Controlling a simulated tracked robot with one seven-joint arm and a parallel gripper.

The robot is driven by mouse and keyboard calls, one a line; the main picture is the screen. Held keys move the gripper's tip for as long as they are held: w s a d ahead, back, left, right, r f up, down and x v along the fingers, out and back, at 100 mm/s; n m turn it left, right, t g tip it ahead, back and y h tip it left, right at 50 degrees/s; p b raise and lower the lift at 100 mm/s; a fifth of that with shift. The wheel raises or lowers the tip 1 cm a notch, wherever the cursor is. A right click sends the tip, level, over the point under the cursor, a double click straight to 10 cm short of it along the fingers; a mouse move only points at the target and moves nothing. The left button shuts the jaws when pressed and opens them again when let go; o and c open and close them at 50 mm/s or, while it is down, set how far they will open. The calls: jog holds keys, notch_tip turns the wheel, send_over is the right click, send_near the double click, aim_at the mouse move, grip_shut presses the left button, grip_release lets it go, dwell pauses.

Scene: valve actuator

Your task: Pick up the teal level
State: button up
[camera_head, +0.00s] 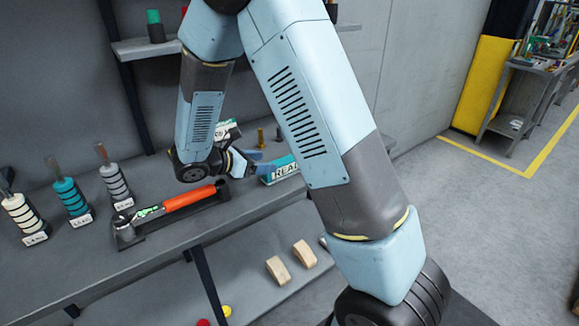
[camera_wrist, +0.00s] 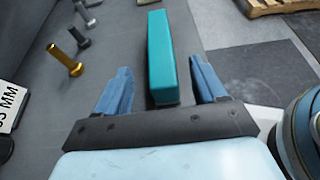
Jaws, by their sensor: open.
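The teal level (camera_wrist: 162,55) is a long teal bar on the grey shelf. In the wrist view it lies lengthwise between the two blue fingers of my gripper (camera_wrist: 161,88), with a gap on each side. The fingers are open and hold nothing. In the head view the level (camera_head: 281,171) shows with white lettering on its side, just right of my gripper (camera_head: 258,161). My arm hides its right part there.
Bolts (camera_wrist: 74,62) stand left of the level. Ringed stacks in white, teal and grey (camera_head: 115,182) stand at left. Two wooden blocks (camera_head: 278,269) lie on the lower shelf.

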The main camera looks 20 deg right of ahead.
aim_at(277, 162)
jog(key=shift+f+x, duration=0.2)
jog(key=shift+x, duration=3.15)
jog(key=shift+w+a, duration=0.1)
jog(key=shift+c, duration=0.5)
grip_shut()
